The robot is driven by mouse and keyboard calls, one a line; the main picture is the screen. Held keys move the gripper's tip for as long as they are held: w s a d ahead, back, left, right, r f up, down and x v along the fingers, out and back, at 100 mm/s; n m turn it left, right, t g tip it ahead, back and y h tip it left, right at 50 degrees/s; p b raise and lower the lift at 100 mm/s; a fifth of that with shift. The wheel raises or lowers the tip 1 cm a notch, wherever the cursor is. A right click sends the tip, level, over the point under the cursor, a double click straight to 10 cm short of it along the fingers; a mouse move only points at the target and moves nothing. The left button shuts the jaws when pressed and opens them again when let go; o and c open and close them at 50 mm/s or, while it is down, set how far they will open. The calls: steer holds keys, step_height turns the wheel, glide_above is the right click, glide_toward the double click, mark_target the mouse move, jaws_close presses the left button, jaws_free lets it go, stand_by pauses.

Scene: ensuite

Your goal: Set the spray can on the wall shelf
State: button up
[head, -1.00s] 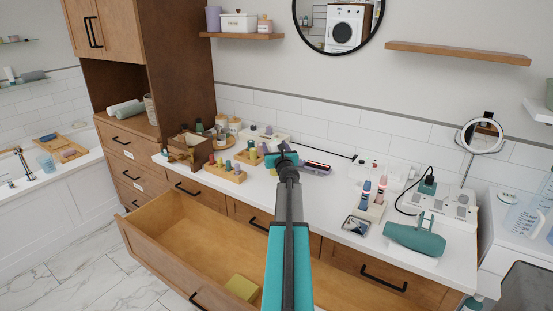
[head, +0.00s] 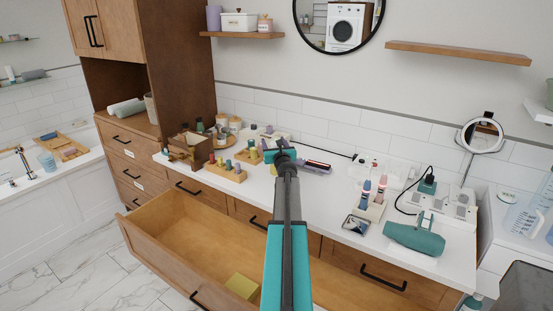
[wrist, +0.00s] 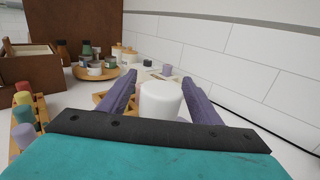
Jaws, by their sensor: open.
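In the wrist view a white, round-topped cylinder (wrist: 161,101) stands upright between the two purple fingers of my gripper (wrist: 160,79). It looks like the top of the spray can, but its lower part is hidden behind the gripper body. The fingers are open, one on each side of it. In the head view my gripper (head: 281,154) is over the back of the white counter, and my arm hides the can. A bare wooden wall shelf (head: 458,53) is at the upper right. Another wall shelf (head: 240,36) at the left holds a purple vase, a white box and a jar.
Wooden holders with small bottles (head: 226,172) and a brown box (head: 190,149) stand left of the gripper. An open drawer (head: 190,235) juts out below.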

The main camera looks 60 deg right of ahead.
jaws_close()
steer(key=shift+r, duration=0.2)
steer(key=s+a+r, duration=0.2)
steer(key=s+a, duration=0.1)
steer(key=a, duration=0.4)
steer(key=s+a+r, duration=0.2)
steer(key=s+a, duration=0.1)
steer(key=a, duration=0.4)
steer(key=shift+s+a+r, duration=0.25)
steer(key=shift+s+r, duration=0.05)
steer(key=shift+s, duration=0.1)
stand_by(0.4)
stand_by(0.5)
